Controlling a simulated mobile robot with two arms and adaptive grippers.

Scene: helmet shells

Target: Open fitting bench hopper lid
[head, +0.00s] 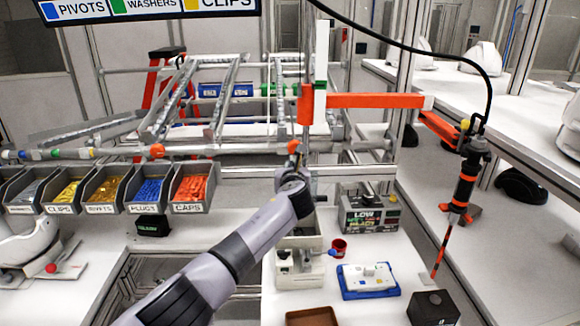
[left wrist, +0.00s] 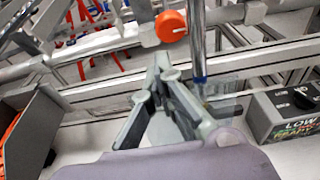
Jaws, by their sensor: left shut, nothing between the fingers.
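My left arm reaches across the bench in the head view. Its gripper (head: 294,160) is at the back of the bench, near the rail, and is small and partly hidden there. In the left wrist view the gripper's fingers (left wrist: 163,62) are together and empty. A pale grey box-like unit (head: 299,268), which looks like the hopper, stands on the bench below and beside my wrist. My arm covers part of it. A clear panel (left wrist: 225,97) shows just right of the fingers in the left wrist view; I cannot tell whether it is the lid or touches them. My right gripper is not in view.
An orange knob (left wrist: 171,25) and a metal post (left wrist: 198,40) are close beyond the fingers. A grey box marked LOW (head: 370,214), a red cup (head: 339,247) and a blue tray (head: 369,290) are to the right. Labelled bins (head: 146,209) line the left.

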